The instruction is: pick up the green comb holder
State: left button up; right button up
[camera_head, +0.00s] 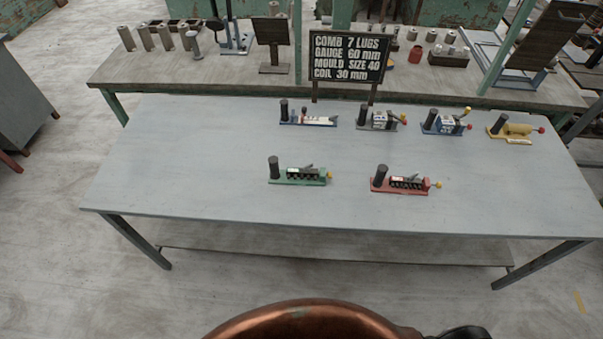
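The green comb holder (299,181) lies on the front left part of the grey table (200,170). It has a green base, a black upright cylinder at its left end, a dark toothed middle with a small lever, and a yellow knob at its right end. It stands apart from the other holders, and nothing covers it. Neither of my grippers shows in the head view.
A red holder (402,185) lies to its right. Behind are a blue-and-white holder (310,121), a grey one (378,124), a blue one (445,125) and a yellow one (512,132). A black sign (347,57) stands at the table's back edge. The table's left side is clear.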

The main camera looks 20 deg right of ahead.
aim_at(292, 176)
jog(key=u, duration=1.3)
jog(key=k, duration=1.2)
jog(key=z, duration=1.35)
jog(key=i, duration=0.5)
jog(key=z, duration=0.1)
